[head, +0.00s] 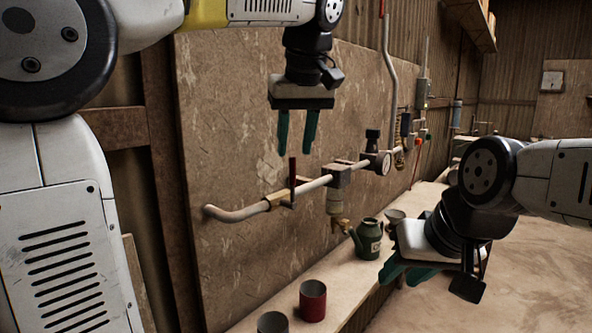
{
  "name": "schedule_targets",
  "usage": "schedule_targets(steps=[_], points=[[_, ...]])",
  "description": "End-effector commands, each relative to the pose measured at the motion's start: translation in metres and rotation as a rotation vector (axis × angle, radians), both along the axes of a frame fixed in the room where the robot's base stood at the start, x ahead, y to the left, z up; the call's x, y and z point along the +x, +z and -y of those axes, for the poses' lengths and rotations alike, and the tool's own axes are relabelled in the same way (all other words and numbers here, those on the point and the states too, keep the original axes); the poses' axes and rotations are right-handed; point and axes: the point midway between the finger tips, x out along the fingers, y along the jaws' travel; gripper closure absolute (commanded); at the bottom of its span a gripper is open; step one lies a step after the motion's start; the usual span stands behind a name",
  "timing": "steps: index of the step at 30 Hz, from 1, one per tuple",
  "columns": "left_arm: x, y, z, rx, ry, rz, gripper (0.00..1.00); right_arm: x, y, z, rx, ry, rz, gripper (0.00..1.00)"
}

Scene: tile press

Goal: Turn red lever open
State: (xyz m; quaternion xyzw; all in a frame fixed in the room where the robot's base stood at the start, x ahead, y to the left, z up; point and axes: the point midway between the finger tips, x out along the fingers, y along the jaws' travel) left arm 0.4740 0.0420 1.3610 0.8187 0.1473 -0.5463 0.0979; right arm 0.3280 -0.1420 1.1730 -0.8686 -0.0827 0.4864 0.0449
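The red lever (292,174) is a thin dark red handle standing upright on a brass valve (278,200) in the grey wall pipe (233,214). My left gripper (295,153) points down, with its two green fingers apart and nothing between them. In the picture its fingertips are just above the lever's top, one to each side; I cannot tell how far in front of it they are. My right gripper (400,283) is low at the right, away from the lever, with its green fingers apart and empty.
A wooden bench (245,322) below the pipe bears a red cup (312,301), a grey cup (272,322) and a green watering can (367,239). The floor (500,270) at right is clear.

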Motion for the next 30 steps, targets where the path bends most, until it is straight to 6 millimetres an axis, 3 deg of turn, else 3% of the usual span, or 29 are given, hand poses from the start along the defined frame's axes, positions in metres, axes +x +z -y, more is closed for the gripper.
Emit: schedule_targets(steps=[12,24,30], points=[[0.022,-0.057,-0.008,0.001,-0.001,-0.002,0.65,0.000,0.000,0.000,0.000,0.000,0.000,0.65],[0.026,-0.067,-0.010,-0.001,-0.003,-0.001,0.65,0.000,0.000,0.000,0.000,0.000,0.000,0.65],[0.026,-0.067,-0.010,-0.001,-0.003,-0.001,1.00,0.000,0.000,0.000,0.000,0.000,0.000,0.65]])
